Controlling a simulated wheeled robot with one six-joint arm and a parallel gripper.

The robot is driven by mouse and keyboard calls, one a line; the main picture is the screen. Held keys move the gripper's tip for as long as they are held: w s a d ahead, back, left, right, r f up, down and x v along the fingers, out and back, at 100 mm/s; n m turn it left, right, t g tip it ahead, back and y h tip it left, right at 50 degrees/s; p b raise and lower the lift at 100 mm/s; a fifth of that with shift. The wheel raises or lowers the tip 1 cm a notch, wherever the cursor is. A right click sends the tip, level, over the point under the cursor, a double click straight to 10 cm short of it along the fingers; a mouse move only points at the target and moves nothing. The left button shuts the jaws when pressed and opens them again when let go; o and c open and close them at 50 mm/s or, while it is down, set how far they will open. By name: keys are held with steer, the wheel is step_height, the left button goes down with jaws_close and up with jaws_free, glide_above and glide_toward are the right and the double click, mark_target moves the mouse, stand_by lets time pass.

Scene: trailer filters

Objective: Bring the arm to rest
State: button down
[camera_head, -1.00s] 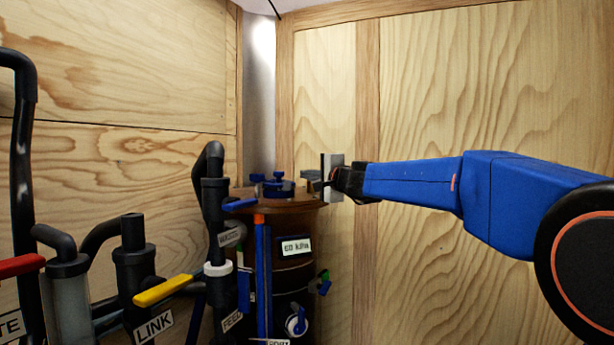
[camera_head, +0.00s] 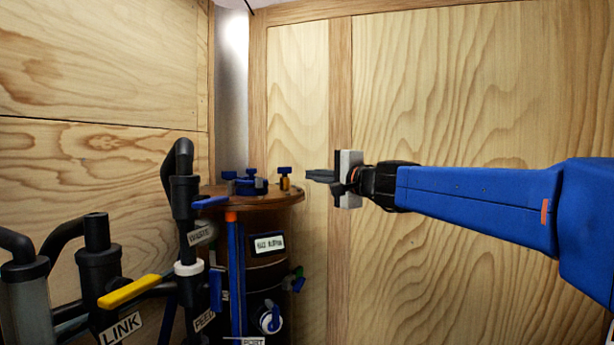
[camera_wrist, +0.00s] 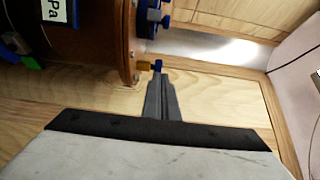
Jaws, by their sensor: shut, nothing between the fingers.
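My blue arm (camera_head: 480,205) reaches in from the right in the head view, nearly level. My gripper (camera_head: 310,176) is at its end, pointing left, its fingers together with nothing between them. The fingertips are just right of and slightly above the rim of the brown filter vessel (camera_head: 282,202), with a small gap showing in the head view. In the wrist view, my gripper (camera_wrist: 158,78) also shows with its fingers together, and the vessel (camera_wrist: 100,35) lies to the upper left.
Blue clamp knobs (camera_head: 284,171) stand on the vessel lid. Black pipes (camera_head: 184,205), a yellow valve lever (camera_head: 130,290) and a blue lever (camera_head: 211,202) are to the left. Plywood walls (camera_head: 440,90) close the back and left. Room above the arm is clear.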

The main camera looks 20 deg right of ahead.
steer(key=s+a+f+n+g, duration=0.2)
steer(key=s+f+n+g, duration=0.15)
steer(key=s+f, duration=0.6)
steer(key=s+a+f+n+g, duration=0.25)
steer(key=s+f+n, duration=0.25)
steer(key=s+f, duration=0.45)
steer(key=s+d+f+n+g+h, duration=0.2)
steer(key=s+d+f, duration=0.3)
steer(key=s+f, duration=0.4)
steer(key=s+d+f+n+g+h, duration=0.3)
steer(key=s+f, duration=0.6)
steer(key=f, duration=0.5)
steer(key=d+h, duration=0.1)
steer(key=d, duration=0.1)
steer(key=shift+s+d+f+g+h, duration=0.15)
steer(key=shift+s+d+g+h, duration=0.1)
steer(key=shift+d+g+h, duration=0.15)
